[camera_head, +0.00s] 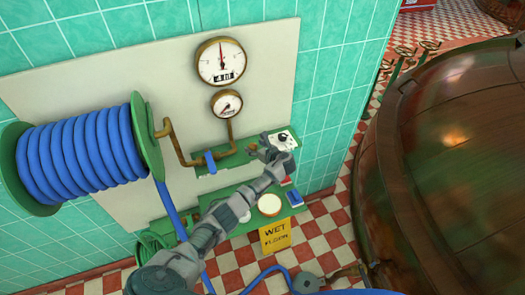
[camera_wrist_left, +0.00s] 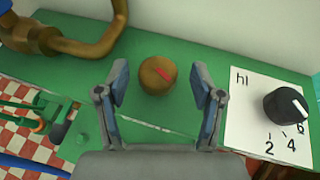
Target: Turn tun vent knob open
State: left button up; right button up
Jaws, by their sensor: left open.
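A round brass knob (camera_wrist_left: 157,76) with a red mark on its top sits on a green shelf (camera_wrist_left: 215,72). In the left wrist view, my left gripper (camera_wrist_left: 160,86) is open, with one finger on each side of the knob and a gap visible to both. A black knob (camera_wrist_left: 285,104) with a white pointer line sits on a white numbered plate to the right of the fingers. No label tells which one is the tun vent knob. In the head view my left gripper (camera_head: 266,150) is over the shelf, beside the black knob (camera_head: 283,138). My right gripper is out of view.
Two gauges (camera_head: 221,62) hang above on a pale panel, with a brass pipe (camera_head: 177,147) and blue valve handle (camera_head: 210,162) left of the gripper. A blue hose reel (camera_head: 75,152) is at left. A copper kettle (camera_head: 445,160) fills the right. A yellow wet-floor sign (camera_head: 275,237) stands below.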

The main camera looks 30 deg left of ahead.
pick_arm(q)
jog(key=v, duration=1)
jog(key=shift+f, duration=0.15)
